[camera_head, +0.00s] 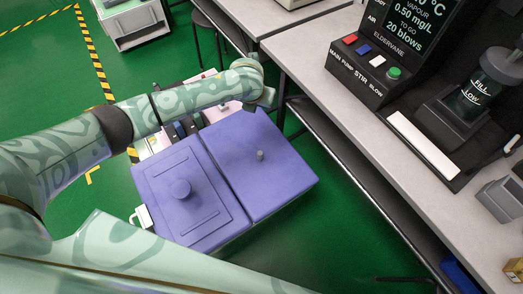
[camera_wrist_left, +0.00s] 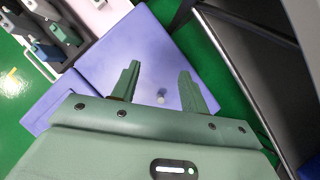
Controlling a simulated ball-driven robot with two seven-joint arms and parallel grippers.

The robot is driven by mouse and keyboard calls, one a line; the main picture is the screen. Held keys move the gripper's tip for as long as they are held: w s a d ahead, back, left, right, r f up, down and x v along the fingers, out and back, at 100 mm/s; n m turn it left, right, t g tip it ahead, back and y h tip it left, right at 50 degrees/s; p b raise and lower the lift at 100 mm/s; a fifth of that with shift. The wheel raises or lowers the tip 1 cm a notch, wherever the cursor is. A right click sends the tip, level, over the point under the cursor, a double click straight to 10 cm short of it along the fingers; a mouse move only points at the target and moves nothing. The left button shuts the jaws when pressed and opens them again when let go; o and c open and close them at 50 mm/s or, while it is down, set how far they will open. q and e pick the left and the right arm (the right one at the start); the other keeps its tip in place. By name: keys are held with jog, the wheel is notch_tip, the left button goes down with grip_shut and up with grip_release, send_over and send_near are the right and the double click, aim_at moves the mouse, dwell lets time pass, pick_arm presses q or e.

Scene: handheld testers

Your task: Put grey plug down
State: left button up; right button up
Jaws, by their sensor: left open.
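The grey plug (camera_head: 260,155) is a small cylinder standing upright on the bare right part of a purple case top (camera_head: 285,172). It also shows in the left wrist view (camera_wrist_left: 161,97), between my two fingers in the picture. My left gripper (camera_wrist_left: 160,72) is open and empty. In the head view my left gripper (camera_head: 266,98) is at the far edge of the case, beyond the plug and apart from it; its fingers are hard to make out there. My right gripper is not in view.
A purple lid with a round knob (camera_head: 180,190) covers the case's left part. Beyond the case is a rack of handheld devices (camera_wrist_left: 45,40). A grey bench (camera_head: 345,110) with a black tester (camera_head: 390,75) stands at the right. Green floor lies around.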

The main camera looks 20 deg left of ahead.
pick_arm(q)
jog(key=s+d+m+g, duration=0.2)
jog(key=s+d+g, duration=0.1)
jog(key=s+g, duration=0.3)
jog(key=b, duration=0.4)
send_near(260, 153)
jog(key=shift+s+a+t, duration=0.3)
jog(key=shift+s+a, duration=0.15)
jog(key=shift+s, duration=0.05)
notch_tip(260, 153, down, 3)
jog(key=shift+f+b, duration=0.15)
jog(key=shift+b, duration=0.7)
jog(key=f+b, duration=0.2)
jog(key=f, duration=0.1)
jog(key=f+b, duration=0.2)
jog(key=f, duration=0.1)
jog(key=shift+w+d, duration=0.15)
jog(key=shift+d, duration=0.1)
jog(key=shift+b, duration=0.3)
jog(key=shift+r, duration=0.15)
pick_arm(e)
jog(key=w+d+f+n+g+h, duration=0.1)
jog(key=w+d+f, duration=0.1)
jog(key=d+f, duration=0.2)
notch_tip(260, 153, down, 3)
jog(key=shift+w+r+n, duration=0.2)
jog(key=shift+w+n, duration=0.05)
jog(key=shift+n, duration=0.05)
pick_arm(q)
grip_shut()
